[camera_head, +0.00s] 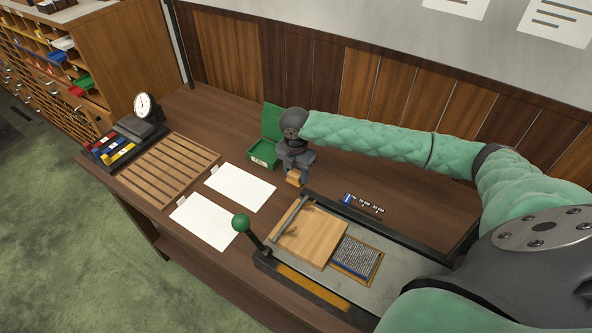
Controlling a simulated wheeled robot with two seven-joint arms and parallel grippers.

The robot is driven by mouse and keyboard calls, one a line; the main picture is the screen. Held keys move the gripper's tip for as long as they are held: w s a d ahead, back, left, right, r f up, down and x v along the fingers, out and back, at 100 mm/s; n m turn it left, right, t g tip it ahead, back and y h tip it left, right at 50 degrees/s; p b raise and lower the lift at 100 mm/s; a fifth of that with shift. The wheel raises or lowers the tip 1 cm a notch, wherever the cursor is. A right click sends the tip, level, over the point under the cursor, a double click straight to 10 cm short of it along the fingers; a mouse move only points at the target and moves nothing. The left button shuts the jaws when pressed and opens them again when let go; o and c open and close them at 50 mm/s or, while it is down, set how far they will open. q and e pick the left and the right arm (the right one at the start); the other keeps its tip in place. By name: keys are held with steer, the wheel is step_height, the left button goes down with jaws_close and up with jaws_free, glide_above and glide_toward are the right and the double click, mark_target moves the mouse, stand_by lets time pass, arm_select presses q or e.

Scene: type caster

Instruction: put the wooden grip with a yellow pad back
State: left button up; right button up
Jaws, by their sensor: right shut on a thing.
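My right gripper (295,164) is shut on a small tan wooden block, which looks like the wooden grip (294,178). It holds the block just beyond the far left corner of the press. I cannot make out a yellow pad on it. At the far left of the table a dark holder (97,156) carries small pieces with red, blue and yellow parts. The right gripper is well to the right of this holder. My left gripper is not in view.
A green open box (262,155) stands just left of my right gripper. White sheets (240,187) and a slatted wooden rack (168,168) lie further left. The press has a green-knobbed lever (241,224) standing up, a wooden board (310,238) and a type block (356,261).

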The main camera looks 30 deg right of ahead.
mark_target(296, 172)
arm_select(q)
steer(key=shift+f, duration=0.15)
arm_select(e)
steer(key=shift+f, duration=0.1)
steer(key=shift+f, duration=0.1)
steer(key=o, duration=1)
steer(key=shift+c, duration=0.2)
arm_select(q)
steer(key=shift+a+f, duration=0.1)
arm_select(e)
steer(key=shift+r, duration=0.35)
arm_select(q)
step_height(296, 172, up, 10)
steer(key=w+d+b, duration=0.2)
steer(key=b, duration=0.2)
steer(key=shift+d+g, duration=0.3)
arm_select(e)
step_height(296, 172, up, 12)
steer(key=shift+f, duration=0.25)
